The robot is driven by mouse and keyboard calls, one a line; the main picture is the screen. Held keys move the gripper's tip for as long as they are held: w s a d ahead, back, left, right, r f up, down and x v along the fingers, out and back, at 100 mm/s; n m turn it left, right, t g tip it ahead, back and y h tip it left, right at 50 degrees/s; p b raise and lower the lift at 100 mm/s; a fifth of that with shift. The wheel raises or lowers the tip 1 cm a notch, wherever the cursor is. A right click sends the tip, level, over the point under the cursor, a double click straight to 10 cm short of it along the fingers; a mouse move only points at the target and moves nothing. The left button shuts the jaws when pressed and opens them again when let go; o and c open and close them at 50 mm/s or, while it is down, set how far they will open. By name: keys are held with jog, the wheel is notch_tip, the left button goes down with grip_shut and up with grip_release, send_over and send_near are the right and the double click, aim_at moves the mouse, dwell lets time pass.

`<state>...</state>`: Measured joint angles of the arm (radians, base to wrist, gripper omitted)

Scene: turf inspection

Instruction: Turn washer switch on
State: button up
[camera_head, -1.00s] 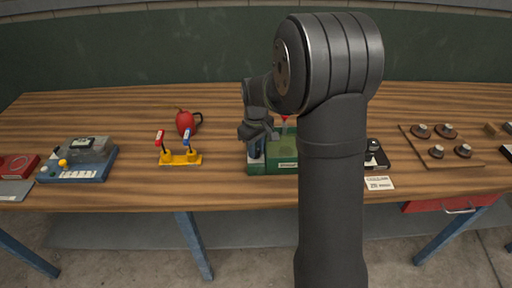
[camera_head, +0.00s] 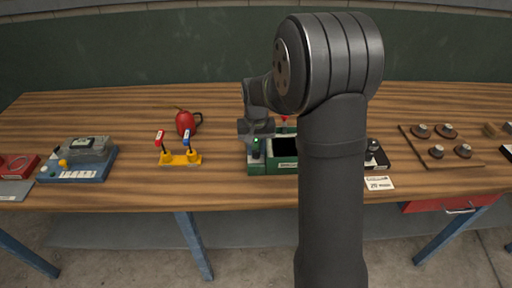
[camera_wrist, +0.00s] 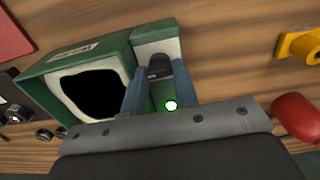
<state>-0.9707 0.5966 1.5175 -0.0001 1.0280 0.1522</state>
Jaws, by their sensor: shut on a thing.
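The green washer (camera_head: 252,168) stands on the wooden bench in the head view, partly hidden behind my arm. In the wrist view its green box (camera_wrist: 65,58) has a dark opening with a pale uneven rim. Beside the opening is a narrow green section carrying a small black switch (camera_wrist: 158,67). My gripper (camera_wrist: 158,77) has its two bluish fingers on either side of this switch and is shut on it. A small lamp (camera_wrist: 171,105) glows green-white near the fingers. In the head view my gripper (camera_head: 256,137) is at the washer's left part.
A yellow stand with red and blue levers (camera_head: 181,159) and a red can (camera_head: 187,123) are to the left. A blue device (camera_head: 78,168) sits further left. A board with round knobs (camera_head: 430,150) and a white card (camera_head: 379,183) are right. Bare bench lies behind.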

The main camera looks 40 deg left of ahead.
aim_at(256, 151)
dwell(0.3)
jog(key=o, duration=1)
notch_tip(256, 151, up, 8)
jog(key=shift+r, duration=0.1)
dwell(0.3)
jog(key=shift+f, duration=2.75)
